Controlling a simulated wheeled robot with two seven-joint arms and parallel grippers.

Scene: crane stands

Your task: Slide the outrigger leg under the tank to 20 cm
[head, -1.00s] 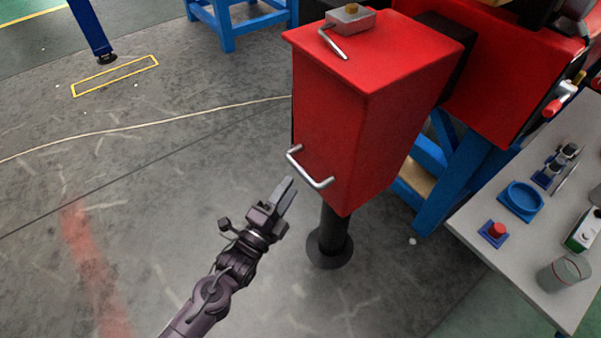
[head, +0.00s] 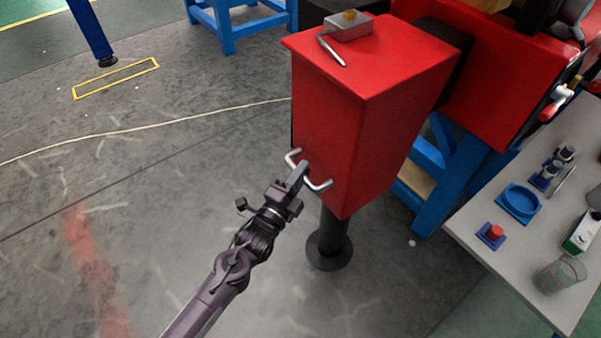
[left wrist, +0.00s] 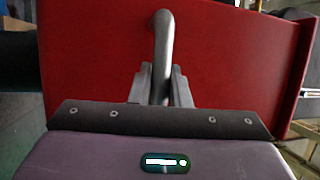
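A red box-shaped housing (head: 345,130) stands at the centre of the head view. A black post with a round foot (head: 330,250) reaches from its underside to the floor. A silver bar handle (head: 318,184) sits low on its near face and shows upright in the left wrist view (left wrist: 163,45). My left gripper (head: 299,174) is at this handle; in the left wrist view its fingers (left wrist: 161,85) lie close on both sides of the bar and appear shut on it. No 20 cm mark can be read. My right gripper is out of view.
A grey block with a bent lever (head: 348,26) sits on the housing. Blue supports (head: 450,180) stand behind it. A table (head: 490,265) with small items is at right. A yellow floor outline (head: 115,78) lies at upper left. The floor left of the housing is mostly clear.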

